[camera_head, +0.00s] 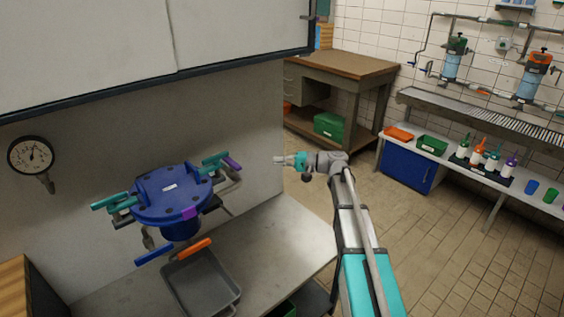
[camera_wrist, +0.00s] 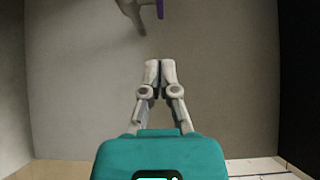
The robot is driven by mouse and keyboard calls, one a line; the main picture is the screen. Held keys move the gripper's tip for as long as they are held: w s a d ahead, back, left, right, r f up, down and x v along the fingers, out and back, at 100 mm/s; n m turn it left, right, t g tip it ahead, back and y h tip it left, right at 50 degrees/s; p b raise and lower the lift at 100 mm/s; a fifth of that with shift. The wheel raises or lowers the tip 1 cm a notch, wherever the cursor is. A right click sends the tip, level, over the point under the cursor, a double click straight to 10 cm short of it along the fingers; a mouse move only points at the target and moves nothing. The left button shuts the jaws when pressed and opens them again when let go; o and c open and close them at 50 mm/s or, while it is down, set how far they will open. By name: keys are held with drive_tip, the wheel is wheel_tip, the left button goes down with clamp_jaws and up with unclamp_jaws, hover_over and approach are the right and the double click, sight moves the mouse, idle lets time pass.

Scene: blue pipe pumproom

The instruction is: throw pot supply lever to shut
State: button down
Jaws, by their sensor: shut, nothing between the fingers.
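A blue lidded pot (camera_head: 170,196) with a small white label stands over the metal bench. Several levers surround it: teal ones at left (camera_head: 110,201) and right (camera_head: 216,158), a purple one (camera_head: 232,163) at upper right, and an orange (camera_head: 194,249) and a blue one (camera_head: 155,254) below. I cannot tell which is the supply lever. My gripper (camera_head: 279,160) is right of the pot, apart from the purple lever, pointing left. The wrist view shows its fingers (camera_wrist: 161,68) together and empty. A grey fitting with a purple piece (camera_wrist: 160,8) shows beyond them at the top edge.
A grey tray (camera_head: 202,283) lies on the metal bench (camera_head: 285,243) below the pot. A round gauge (camera_head: 31,155) is on the panel at left. A white cabinet (camera_head: 240,30) overhangs above. Open floor (camera_head: 440,240) and a bottle counter are at right.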

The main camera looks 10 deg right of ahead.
sight(237, 164)
drive_tip(key=a, duration=0.9)
drive_tip(key=shift+s, duration=0.15)
drive_tip(key=shift+s+a, duration=0.3)
drive_tip(key=shift+a, duration=0.35)
